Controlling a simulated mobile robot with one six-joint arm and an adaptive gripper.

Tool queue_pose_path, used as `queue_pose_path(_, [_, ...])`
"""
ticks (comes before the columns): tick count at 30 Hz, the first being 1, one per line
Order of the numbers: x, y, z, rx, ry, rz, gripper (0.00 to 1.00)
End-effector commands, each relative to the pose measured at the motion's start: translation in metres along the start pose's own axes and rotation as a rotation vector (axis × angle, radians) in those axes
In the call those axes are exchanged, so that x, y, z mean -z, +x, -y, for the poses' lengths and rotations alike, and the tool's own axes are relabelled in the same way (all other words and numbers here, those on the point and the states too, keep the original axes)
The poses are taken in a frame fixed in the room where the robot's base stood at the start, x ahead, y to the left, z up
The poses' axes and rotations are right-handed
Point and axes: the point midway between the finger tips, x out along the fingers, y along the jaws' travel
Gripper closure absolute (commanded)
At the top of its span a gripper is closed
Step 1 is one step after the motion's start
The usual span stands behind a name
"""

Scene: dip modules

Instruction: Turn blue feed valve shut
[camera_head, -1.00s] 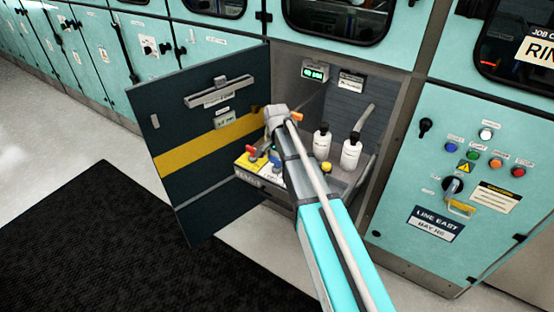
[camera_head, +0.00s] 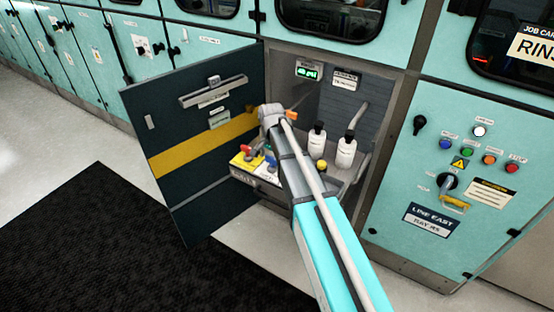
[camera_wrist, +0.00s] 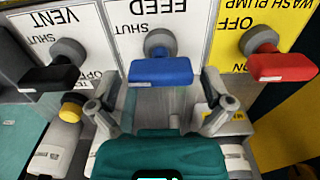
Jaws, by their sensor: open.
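The blue feed valve handle (camera_wrist: 161,71) lies crosswise on its grey round stem below the word FEED in the wrist view. My gripper (camera_wrist: 162,108) is open, one finger on either side below the handle, with no visible grip on it. I cannot tell from this view how deep the fingers are relative to the handle. In the head view the blue handle (camera_head: 271,159) is small beside my wrist, and my fingers are hidden by the arm.
A black VENT handle (camera_wrist: 48,78) is on the left and a red WASH PUMP handle (camera_wrist: 282,67) on the right, both close by. White bottles (camera_head: 346,153) stand inside the cabinet, right of my arm. The open dark door (camera_head: 205,150) is on the left.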

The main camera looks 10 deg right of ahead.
Motion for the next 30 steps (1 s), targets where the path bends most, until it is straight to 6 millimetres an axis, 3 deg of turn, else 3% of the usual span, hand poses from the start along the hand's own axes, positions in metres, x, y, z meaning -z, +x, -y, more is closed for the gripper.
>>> queue_pose_path(11, [0.0002,0.0000,0.0001,0.000,-0.079,0.000,0.00])
queue_pose_path(30, [0.0002,0.0000,0.0001,0.000,-0.475,0.000,0.00])
